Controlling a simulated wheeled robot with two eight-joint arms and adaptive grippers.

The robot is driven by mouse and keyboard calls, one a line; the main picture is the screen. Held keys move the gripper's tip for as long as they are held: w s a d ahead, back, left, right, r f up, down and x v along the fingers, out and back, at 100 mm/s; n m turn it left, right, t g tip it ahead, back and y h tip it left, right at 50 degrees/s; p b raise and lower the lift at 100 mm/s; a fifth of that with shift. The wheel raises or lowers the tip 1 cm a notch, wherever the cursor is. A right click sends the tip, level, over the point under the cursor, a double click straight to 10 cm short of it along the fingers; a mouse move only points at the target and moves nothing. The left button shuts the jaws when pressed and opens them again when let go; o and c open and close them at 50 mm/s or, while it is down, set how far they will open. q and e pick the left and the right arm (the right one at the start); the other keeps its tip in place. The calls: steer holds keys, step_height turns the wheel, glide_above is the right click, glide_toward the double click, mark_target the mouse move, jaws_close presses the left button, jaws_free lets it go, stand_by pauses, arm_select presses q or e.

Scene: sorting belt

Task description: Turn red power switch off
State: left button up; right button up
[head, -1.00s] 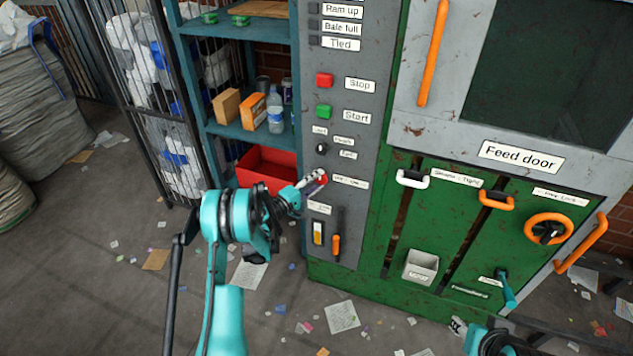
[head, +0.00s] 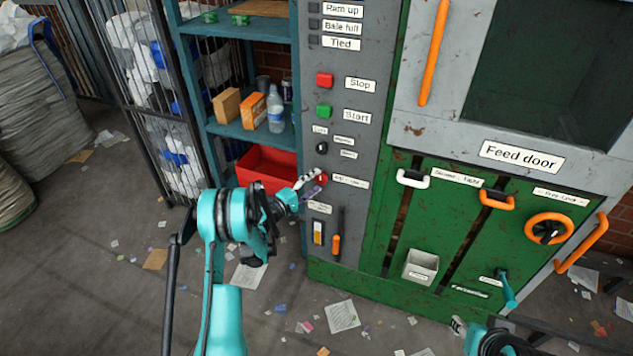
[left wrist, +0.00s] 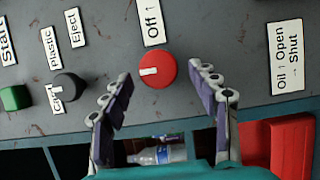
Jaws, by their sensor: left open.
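The red power switch (left wrist: 156,71) is a round red knob with a white mark on the grey control panel. In the left wrist view it sits just beyond and between my open left fingers (left wrist: 163,98), below a label reading "Off" with an arrow. In the head view the red switch (head: 322,178) is partly covered by my left gripper (head: 310,186), whose fingertips are close to it. Contact cannot be told. My right gripper (head: 458,326) shows only in part at the bottom edge, and its jaws are unclear.
The panel carries a red Stop button (head: 325,80), a green Start button (head: 324,111), a small black selector (head: 321,148) and an orange-handled lever (head: 337,245) below. A teal shelf with a red bin (head: 268,168) stands left of the panel. The green baler (head: 380,170) is right.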

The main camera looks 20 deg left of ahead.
arm_select(q)
steer(key=v, duration=0.6)
steer(key=shift+s, duration=0.1)
steer(key=s+d+r+m+g+y, duration=0.1)
steer(key=s+d+r+m+g, duration=0.3)
steer(key=d+r, duration=0.35)
steer(key=s+d+r+m+g, duration=0.3)
steer(key=s+d+r, duration=0.3)
steer(key=d, duration=0.2)
steer(key=s+m+g+y, duration=0.2)
steer(key=s+m+y, duration=0.4)
steer(key=s, duration=1.8)
steer(key=shift+s+d+f+m, duration=0.2)
steer(key=shift+d+f+m, duration=0.05)
steer(key=shift+d+m, duration=0.05)
